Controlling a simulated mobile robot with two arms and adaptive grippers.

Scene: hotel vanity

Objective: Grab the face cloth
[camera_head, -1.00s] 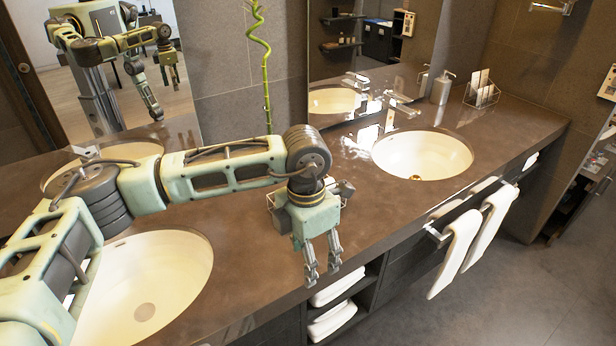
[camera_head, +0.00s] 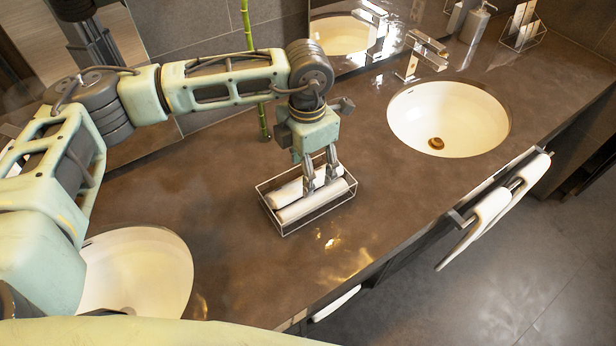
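Two rolled white face cloths lie side by side in a clear, wire-edged tray (camera_head: 286,231) on the dark counter, between the two sinks. The front roll (camera_head: 312,202) is mostly visible; the back roll (camera_head: 288,192) is partly covered by the gripper. My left gripper (camera_head: 320,183) points down over the right part of the tray. Its two fingers are apart, with their tips at the rolls. I cannot tell whether they touch the cloth. My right gripper is out of view.
A round sink (camera_head: 448,118) lies to the right and another sink (camera_head: 135,270) to the lower left. A faucet (camera_head: 420,55) and a green bamboo stalk (camera_head: 250,45) stand behind. White towels (camera_head: 492,208) hang from a front rail. Counter right of the tray is clear.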

